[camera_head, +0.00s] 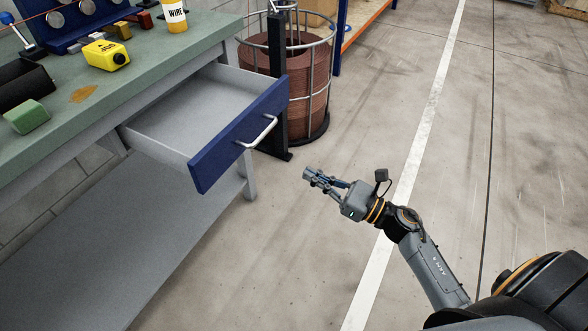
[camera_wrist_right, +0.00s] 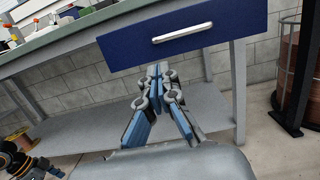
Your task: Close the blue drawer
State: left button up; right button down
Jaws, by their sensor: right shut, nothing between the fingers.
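The blue drawer (camera_head: 238,137) is pulled out of the green-topped workbench, and its empty grey inside shows in the head view. A light metal bar handle (camera_head: 257,132) is on its blue front. In the right wrist view the drawer front (camera_wrist_right: 184,37) and handle (camera_wrist_right: 183,33) are ahead and above. My right gripper (camera_head: 307,175) is shut and empty, in front of the drawer and lower right of the handle, apart from it. It also shows in the right wrist view (camera_wrist_right: 158,72), with its fingertips together below the drawer front.
A wire cage with a brown coil (camera_head: 308,100) stands right behind the drawer. The floor at right is clear.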

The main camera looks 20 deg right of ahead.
pick_arm(q)
jog(key=shift+s+a+f+p, duration=0.1)
jog(key=shift+s+f+p, duration=0.2)
jog(key=shift+f, duration=0.55)
jog(key=shift+s+d+f+p, duration=0.1)
jog(key=shift+s+f+p, duration=0.1)
jog(key=shift+s+f, duration=0.45)
jog(key=shift+s+a+f+p, duration=0.15)
jog(key=shift+f+p, duration=0.1)
jog(key=shift+f, duration=0.75)
pick_arm(e)
jog(key=x, duration=1.3)
jog(key=shift+w+f, duration=0.1)
